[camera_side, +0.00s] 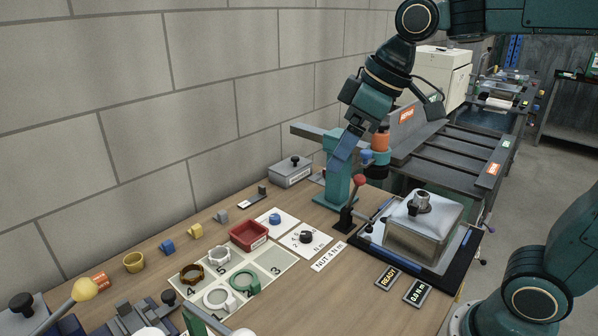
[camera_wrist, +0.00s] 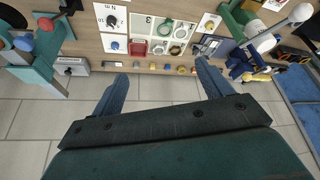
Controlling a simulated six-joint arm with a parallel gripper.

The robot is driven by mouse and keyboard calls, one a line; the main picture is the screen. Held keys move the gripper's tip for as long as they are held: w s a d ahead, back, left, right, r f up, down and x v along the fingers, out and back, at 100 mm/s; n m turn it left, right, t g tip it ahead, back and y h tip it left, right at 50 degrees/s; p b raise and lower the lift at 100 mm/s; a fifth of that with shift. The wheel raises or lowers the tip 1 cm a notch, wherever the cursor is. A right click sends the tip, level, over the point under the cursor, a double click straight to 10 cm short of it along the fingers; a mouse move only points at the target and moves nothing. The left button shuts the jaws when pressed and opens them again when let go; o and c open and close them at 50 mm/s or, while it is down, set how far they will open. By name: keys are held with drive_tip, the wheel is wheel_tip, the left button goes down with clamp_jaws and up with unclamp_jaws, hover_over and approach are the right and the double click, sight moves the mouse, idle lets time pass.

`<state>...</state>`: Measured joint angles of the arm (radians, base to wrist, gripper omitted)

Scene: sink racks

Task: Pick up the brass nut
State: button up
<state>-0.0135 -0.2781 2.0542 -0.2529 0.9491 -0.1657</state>
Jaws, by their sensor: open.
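A brown, brass-like ring (camera_side: 191,275) lies in cell 4 of the pale numbered board (camera_side: 278,252). It looks the most like the brass nut, but I cannot be sure.
A teal post (camera_side: 340,178) and a red-knobbed lever (camera_side: 358,183) stand near my gripper.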

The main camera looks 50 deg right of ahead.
drive_tip(key=w+a+f+n+g+y, duration=0.1)
drive_tip(key=w+a+f+n, duration=0.15)
drive_tip(key=w, duration=0.65)
drive_tip(key=w+a+f+n+g+y, duration=0.15)
drive_tip(key=w+a+n, duration=0.25)
drive_tip(key=w, duration=0.6)
drive_tip(key=w+a+f+n+g, duration=0.1)
drive_tip(key=w+a+f+n, duration=0.1)
drive_tip(key=w+f, duration=0.3)
drive_tip(key=w+a+f+n+g, duration=0.1)
drive_tip(key=w+f+n, duration=0.4)
drive_tip(key=f, duration=0.8)
drive_tip(key=shift+w+a, duration=0.35)
drive_tip(key=shift+a, duration=0.35)
drive_tip(key=shift+f, duration=0.1)
approach(195, 276)
drive_tip(key=shift+w+a+f, duration=0.1)
drive_tip(key=shift+a+f, duration=0.45)
drive_tip(key=shift+a, duration=0.35)
drive_tip(key=shift+x, duration=2.6)
